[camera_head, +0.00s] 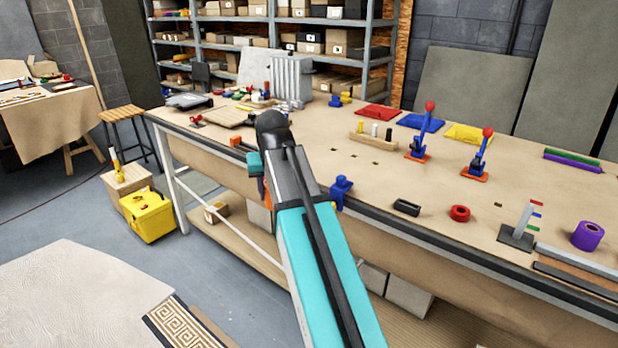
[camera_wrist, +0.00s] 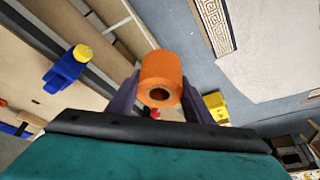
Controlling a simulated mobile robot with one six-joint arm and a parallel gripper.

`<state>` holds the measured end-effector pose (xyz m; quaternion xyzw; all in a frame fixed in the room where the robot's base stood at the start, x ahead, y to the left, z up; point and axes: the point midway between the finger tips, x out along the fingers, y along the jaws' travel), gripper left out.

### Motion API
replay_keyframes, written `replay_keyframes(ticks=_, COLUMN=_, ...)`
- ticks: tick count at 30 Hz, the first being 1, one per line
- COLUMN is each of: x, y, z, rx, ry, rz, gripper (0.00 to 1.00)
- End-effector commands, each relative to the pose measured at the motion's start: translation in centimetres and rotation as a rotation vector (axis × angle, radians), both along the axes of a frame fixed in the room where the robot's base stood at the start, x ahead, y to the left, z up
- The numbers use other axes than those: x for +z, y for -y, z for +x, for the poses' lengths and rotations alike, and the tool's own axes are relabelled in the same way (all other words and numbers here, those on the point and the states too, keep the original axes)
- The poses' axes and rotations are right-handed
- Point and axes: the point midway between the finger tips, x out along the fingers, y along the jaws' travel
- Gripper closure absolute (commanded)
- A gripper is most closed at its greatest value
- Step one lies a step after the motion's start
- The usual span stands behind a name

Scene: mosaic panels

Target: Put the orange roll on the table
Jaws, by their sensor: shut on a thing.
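The orange roll (camera_wrist: 160,73) sits between the dark fingers of my gripper (camera_wrist: 160,88) in the wrist view. My gripper is shut on it, with the hole of its core facing the wrist camera. Grey floor shows behind the roll. In the head view my arm hides most of the gripper; a bit of orange (camera_head: 262,189), probably the roll, shows left of the arm, in front of the table's near edge. The table (camera_head: 325,172) is a long workbench with a brown top and dark front edge.
A blue vise (camera_head: 341,190) is on the table's near edge, right of my arm. A black block (camera_head: 406,208), a red roll (camera_head: 460,214) and a purple roll (camera_head: 588,235) lie farther right. Bare tabletop lies between these things. A yellow toolbox (camera_head: 147,216) stands on the floor.

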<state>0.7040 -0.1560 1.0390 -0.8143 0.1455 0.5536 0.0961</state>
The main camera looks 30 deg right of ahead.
Motion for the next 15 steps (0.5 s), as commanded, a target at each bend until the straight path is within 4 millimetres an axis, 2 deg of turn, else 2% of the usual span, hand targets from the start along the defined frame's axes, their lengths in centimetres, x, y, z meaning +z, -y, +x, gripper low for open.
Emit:
replay_keyframes(ticks=1, x=-0.6, y=-2.1, z=0.0, rx=0.043, ry=0.001, rz=0.001, gripper=0.78)
replay_keyframes(ticks=9, x=-2.8, y=-10.9, z=0.3, rx=0.242, ry=0.010, rz=0.001, gripper=0.78)
replay_keyframes(ticks=15, x=-3.7, y=-14.8, z=0.1, rx=0.329, ry=0.014, rz=0.001, gripper=0.78)
